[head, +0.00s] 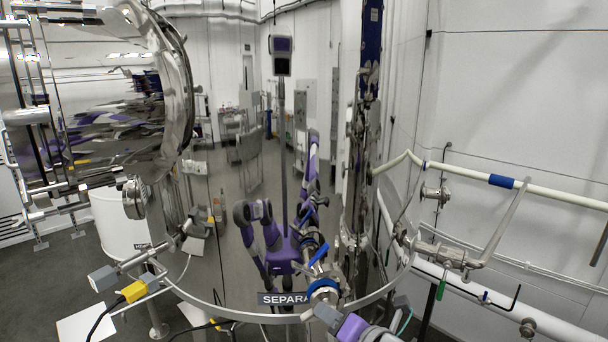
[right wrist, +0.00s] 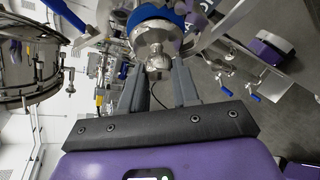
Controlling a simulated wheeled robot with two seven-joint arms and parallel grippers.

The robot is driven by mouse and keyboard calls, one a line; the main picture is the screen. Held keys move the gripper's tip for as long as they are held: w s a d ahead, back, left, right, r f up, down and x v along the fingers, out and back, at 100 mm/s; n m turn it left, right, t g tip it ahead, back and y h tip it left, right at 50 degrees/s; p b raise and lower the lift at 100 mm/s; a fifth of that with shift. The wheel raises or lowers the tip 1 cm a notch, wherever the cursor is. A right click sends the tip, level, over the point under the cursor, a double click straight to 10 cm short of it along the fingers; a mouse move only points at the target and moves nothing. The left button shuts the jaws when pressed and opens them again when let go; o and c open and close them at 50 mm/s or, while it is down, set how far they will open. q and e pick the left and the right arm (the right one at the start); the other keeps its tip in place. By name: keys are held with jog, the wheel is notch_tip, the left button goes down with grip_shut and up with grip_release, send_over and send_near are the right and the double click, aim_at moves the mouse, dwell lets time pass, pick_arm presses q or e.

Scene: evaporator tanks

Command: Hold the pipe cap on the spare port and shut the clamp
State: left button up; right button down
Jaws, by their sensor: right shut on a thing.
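My right gripper (head: 328,314) is low in the middle of the head view, in front of the polished tank. In the right wrist view its two fingers (right wrist: 160,75) are shut on the knob of the silvery pipe cap (right wrist: 154,38). The cap's domed face points toward my gripper. The spare port is hidden behind the cap and ring. I cannot make out the clamp or whether it is open. My left gripper is not in view.
The mirror-like tank (head: 240,220) fills the middle and reflects my purple arms. A yellow connector (head: 134,291) and cables are at the lower left. White pipes (head: 540,195) run along the right wall.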

jog(key=shift+w+a+b, duration=0.15)
jog(key=shift+w+b, duration=0.35)
jog(key=shift+w, duration=0.3)
jog(key=shift+s, duration=0.2)
dwell(1.2)
